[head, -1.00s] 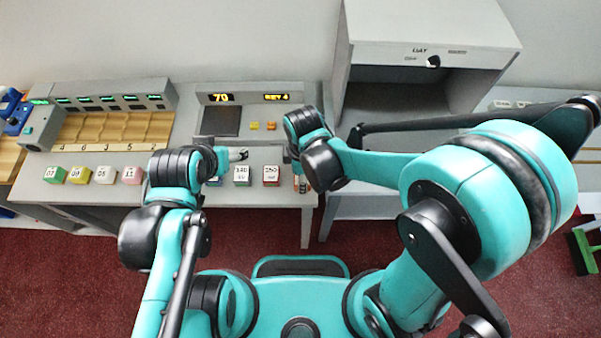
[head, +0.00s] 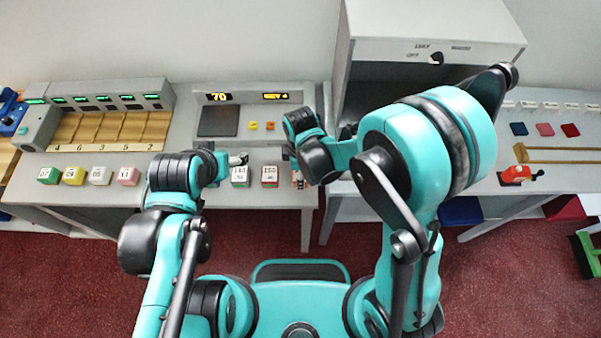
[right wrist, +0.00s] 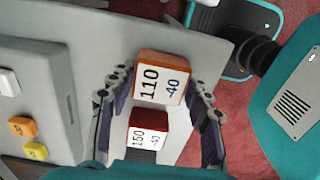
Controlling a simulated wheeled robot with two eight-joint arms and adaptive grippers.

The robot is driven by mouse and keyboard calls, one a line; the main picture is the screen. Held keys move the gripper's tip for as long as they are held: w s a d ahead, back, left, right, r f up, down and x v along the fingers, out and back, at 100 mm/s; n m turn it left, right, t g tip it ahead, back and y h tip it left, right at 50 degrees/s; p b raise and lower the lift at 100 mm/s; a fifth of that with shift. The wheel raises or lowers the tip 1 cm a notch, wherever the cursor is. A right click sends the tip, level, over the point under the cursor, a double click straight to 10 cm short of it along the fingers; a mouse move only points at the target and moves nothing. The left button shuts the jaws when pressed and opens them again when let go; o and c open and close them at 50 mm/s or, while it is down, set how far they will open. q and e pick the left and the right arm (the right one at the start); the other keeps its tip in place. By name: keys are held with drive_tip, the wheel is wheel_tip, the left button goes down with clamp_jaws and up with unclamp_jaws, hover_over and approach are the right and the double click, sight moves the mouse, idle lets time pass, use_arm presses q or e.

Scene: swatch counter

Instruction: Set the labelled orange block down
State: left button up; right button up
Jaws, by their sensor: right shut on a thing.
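The orange block (right wrist: 162,78), labelled 110 and -40, sits between the two fingers of my right gripper (right wrist: 160,90), which is shut on it. In the head view my right gripper (head: 299,177) is at the counter's right front corner, mostly hidden by its wrist. I cannot tell whether the block touches the counter. A red block (right wrist: 147,135), labelled 150, stands close beside it; it also shows in the head view (head: 270,176). My left gripper (head: 236,160) is over the counter, left of the red block; its fingers are too small to read.
Several coloured numbered blocks, such as a yellow one (head: 74,176), line the counter's (head: 190,185) left front. A console (head: 250,97) with a display stands behind. A grey cabinet (head: 430,30) is to the right.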

drive_tip(key=o, duration=1.2)
drive_tip(key=shift+r, duration=0.15)
wheel_tip(320, 180, up, 11)
drive_tip(key=p, duration=0.4)
drive_tip(key=s+d+r+m+t, duration=0.1)
drive_tip(key=d+r+m+t, duration=0.1)
drive_tip(key=d+m, duration=0.4)
drive_tip(key=s+d+r+m+t, duration=0.2)
drive_tip(key=d+r+m, duration=0.3)
drive_tip(key=d+m, duration=0.1)
drive_tip(key=s+d+r+m+t, duration=0.2)
drive_tip(key=d+r+m+t, duration=0.1)
drive_tip(key=d+m, duration=0.3)
drive_tip(key=shift+s+r, duration=0.1)
drive_tip(key=shift+r, duration=0.5)
drive_tip(key=shift+a, duration=0.1)
